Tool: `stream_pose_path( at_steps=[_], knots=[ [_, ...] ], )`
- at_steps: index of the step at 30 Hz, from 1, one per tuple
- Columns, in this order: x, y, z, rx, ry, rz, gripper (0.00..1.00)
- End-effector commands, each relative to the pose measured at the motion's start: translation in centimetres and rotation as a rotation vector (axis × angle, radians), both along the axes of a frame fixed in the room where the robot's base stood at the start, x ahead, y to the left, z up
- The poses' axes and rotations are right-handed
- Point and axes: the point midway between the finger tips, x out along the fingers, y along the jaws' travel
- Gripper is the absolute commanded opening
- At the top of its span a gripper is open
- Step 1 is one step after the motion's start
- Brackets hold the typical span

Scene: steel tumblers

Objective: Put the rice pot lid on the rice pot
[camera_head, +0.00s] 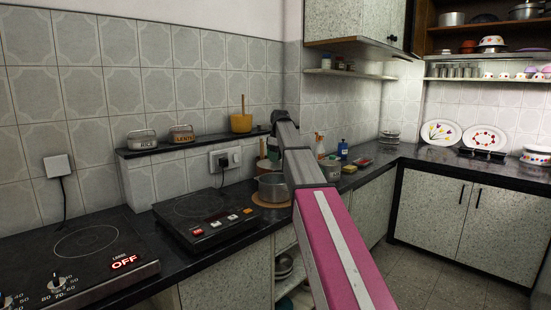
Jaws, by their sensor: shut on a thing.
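A grey metal pot (271,188) stands upright on a round brown mat on the counter, right of the nearer hobs. My arm partly covers its right side. A low silver item with a handle and the label RICE (142,140) stands on the raised ledge at the back left. I cannot tell whether it is a lidded pot. No separate lid is clearly visible. My pink and grey arm reaches from the lower right up to a dark joint in front of the back wall. My gripper's fingers and anything between them do not show.
A similar item labelled LENTIL (182,134) and a yellow pot (241,123) with a wooden handle stand on the ledge. Two black hobs (203,215) (87,243) fill the left counter; the left one reads OFF. A blue bottle (342,150) stands farther right.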

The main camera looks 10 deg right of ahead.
Motion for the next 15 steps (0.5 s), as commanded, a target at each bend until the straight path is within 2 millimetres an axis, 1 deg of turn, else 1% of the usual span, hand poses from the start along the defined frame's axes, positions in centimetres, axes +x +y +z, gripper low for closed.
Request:
stream_pose_path(
  at_steps=[7, 15],
  knots=[
    [0.0, 0.0, -0.6, 0.000, 0.001, 0.001, 0.06],
    [-0.1, 0.0, -2.4, 0.000, 0.001, 0.001, 0.06]
  ],
)
